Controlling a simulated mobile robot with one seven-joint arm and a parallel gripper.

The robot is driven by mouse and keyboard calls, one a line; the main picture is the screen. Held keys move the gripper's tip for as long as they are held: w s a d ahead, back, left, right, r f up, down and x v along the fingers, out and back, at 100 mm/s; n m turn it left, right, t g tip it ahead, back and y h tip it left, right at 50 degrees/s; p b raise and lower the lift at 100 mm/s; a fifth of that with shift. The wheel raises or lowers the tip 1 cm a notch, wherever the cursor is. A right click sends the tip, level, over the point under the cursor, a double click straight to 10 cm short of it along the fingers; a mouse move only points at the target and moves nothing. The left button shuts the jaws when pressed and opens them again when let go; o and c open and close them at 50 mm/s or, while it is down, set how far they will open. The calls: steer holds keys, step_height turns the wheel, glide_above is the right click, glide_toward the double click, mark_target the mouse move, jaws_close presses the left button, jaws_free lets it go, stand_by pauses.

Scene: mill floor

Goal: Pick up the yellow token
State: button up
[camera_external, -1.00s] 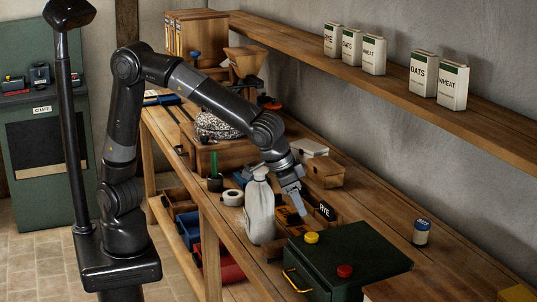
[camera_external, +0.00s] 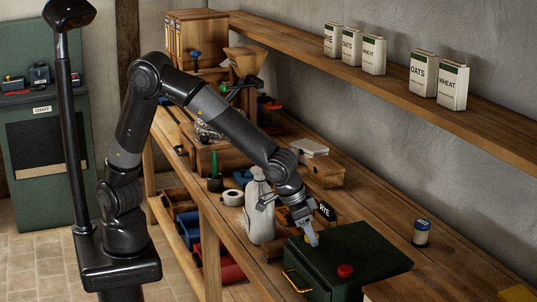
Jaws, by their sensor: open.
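The yellow token (camera_external: 306,238) lies on top of the dark green box (camera_external: 362,252), near its left back edge. Only a sliver of it shows, because my gripper's fingers cover most of it. My gripper (camera_external: 312,241) is open and points down right at the token. I cannot tell from this angle whether the fingers are around the token or just above or in front of it. A red token (camera_external: 345,271) lies on the same box, nearer its front.
A white sack (camera_external: 259,212) stands close to the left of my gripper. A RYE sign (camera_external: 326,211) stands just behind it. A small jar (camera_external: 421,232) stands on the bench (camera_external: 375,208) to the right. The shelf (camera_external: 420,98) above holds several labelled cartons.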

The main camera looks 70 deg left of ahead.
steer(key=shift+c, duration=0.3)
steer(key=c, duration=1)
steer(key=shift+r, duration=0.1)
